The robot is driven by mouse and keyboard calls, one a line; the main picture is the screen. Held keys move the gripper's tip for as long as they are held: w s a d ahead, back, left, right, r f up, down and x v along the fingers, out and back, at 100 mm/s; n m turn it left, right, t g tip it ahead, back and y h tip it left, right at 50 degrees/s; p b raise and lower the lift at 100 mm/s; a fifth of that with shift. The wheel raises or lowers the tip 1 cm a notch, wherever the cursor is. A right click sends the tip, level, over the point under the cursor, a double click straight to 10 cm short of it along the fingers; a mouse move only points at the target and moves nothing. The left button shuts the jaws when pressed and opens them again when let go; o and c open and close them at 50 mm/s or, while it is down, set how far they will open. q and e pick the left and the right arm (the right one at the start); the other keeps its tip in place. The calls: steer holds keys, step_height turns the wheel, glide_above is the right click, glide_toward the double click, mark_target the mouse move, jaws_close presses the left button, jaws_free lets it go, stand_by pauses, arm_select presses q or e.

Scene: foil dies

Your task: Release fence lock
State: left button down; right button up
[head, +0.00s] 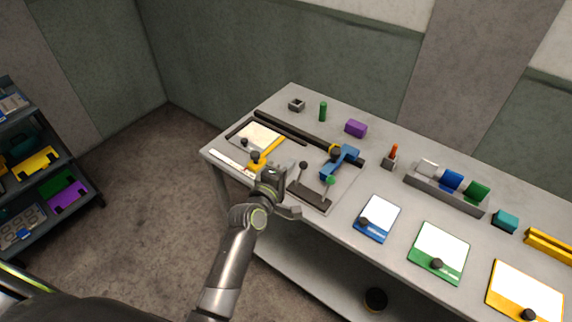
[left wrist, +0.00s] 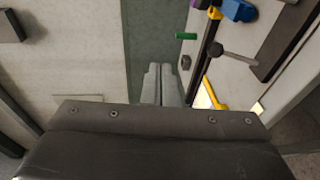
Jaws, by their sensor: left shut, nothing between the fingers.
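A yellow fence bar (head: 268,151) lies on the dark-railed board at the left end of the bench, with a dark knob (head: 255,157) near its front end. The yellow bar also shows in the left wrist view (left wrist: 214,93). A lever with a dark ball (head: 303,165) stands to its right, and a blue press part (head: 341,162) with a green knob (head: 330,181) stands beyond that. My left gripper (head: 272,175) is over the board's front edge. Its fingers (left wrist: 163,85) are shut and empty, and cover part of the board. My right gripper is out of view.
A green cylinder (head: 323,111), a purple block (head: 356,128) and a small square holder (head: 296,105) stand behind the rail (head: 300,134). Blue (head: 377,218), green (head: 439,252) and yellow (head: 525,292) boards lie along the front right. A shelf rack (head: 45,190) stands far left.

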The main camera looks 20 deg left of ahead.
arm_select(q)
steer(key=shift+s+a+r, duration=0.1)
steer(key=shift+s+r, duration=0.5)
steer(key=shift+s, duration=0.15)
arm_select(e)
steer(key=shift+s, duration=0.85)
